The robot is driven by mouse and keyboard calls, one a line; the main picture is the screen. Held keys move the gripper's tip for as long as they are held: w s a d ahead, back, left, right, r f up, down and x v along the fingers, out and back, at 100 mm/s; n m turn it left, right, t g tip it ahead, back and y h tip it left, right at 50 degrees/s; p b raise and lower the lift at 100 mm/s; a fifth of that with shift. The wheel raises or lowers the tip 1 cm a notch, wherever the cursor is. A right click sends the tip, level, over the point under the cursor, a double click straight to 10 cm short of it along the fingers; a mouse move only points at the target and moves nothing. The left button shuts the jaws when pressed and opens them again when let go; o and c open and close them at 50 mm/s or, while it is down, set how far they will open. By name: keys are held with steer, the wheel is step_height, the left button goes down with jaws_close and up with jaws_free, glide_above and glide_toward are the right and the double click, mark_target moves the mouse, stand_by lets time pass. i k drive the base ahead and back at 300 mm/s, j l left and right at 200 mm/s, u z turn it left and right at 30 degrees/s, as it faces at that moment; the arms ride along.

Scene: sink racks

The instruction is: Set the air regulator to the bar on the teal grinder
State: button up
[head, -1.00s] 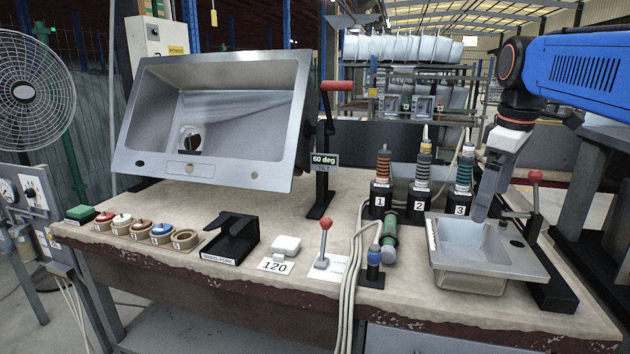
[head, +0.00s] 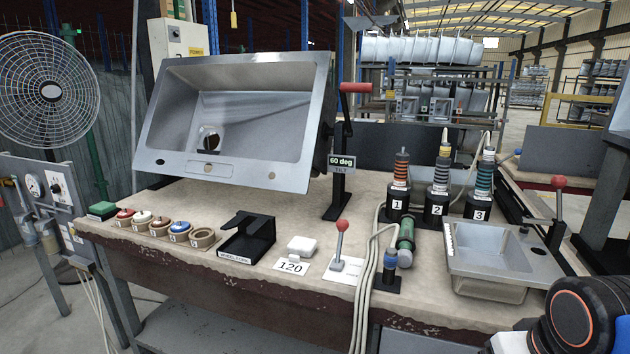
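Three upright grinders stand in black holders at the back right of the bench: number 1 with orange-red bands (head: 401,172), number 2 with grey bands (head: 441,176), and number 3 with teal bands (head: 484,178). Any bar marking on the teal one is too small to read. A grey panel (head: 40,170) at the far left carries a round gauge (head: 33,185) and a dark knob (head: 57,188) on a white plate, which look like the air regulator. Their readings are too small to read. My gripper is not in view; only part of my arm shows at the bottom right corner.
A tilted steel sink (head: 250,165) and a small sink (head: 462,262) are on the bench. A green tool (head: 406,240), hoses (head: 366,290), a red-knobbed lever (head: 340,245) and several coloured discs (head: 143,217) line the front. A fan (head: 50,92) stands above the panel.

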mark_target(55, 189)
steer(key=u, duration=0.55)
steer(key=i+j+u, duration=0.25)
steer(key=j+u, duration=0.15)
steer(key=i+j+u, duration=0.55)
steer(key=i+u, duration=0.2)
steer(key=i+j, duration=0.2)
steer(key=i, duration=0.2)
steer(key=i+j, duration=0.15)
steer(key=i, duration=0.25)
steer(key=i+j+u, duration=0.1)
steer(key=i, duration=0.3)
steer(key=j, duration=0.1)
